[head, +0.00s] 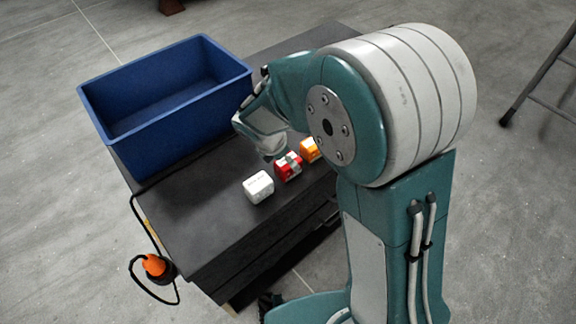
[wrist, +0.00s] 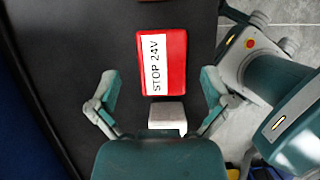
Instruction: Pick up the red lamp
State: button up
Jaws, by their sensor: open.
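The red lamp (head: 288,166) is a small red block with a grey and white patch on top, on the dark bench top between a white block (head: 258,187) and an orange block (head: 310,150). In the wrist view the red lamp (wrist: 176,62) bears a white label reading "STOP 24V". My gripper (head: 266,150) is above and just to the left of the lamp in the head view. In the wrist view my gripper (wrist: 160,86) is open, its fingers apart on either side of the lamp's lower end. A small pale grey block shape (wrist: 167,114) shows below the lamp there.
A blue open bin (head: 150,128) stands on the bench (head: 205,225) to the left of the blocks. An orange item with a black cable (head: 155,267) hangs at the bench's left side. My arm hides the bench's right part. Bare bench lies left of the white block.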

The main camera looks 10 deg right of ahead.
jog(key=x, duration=0.4)
jog(key=shift+s+a+f, duration=0.1)
jog(key=shift+f, duration=0.15)
jog(key=c, duration=1.2)
jog(key=shift+c, duration=0.2)
jog(key=shift+r, duration=0.55)
notch_tip(320, 180, up, 2)
jog(key=shift+r, duration=0.15)
jog(key=s+a+r, duration=0.1)
jog(key=s+r, duration=0.8)
jog(key=s, duration=0.4)
jog(key=shift+s+a+r, duration=0.3)
jog(key=shift+s+r, duration=0.05)
jog(key=shift+r, duration=0.05)
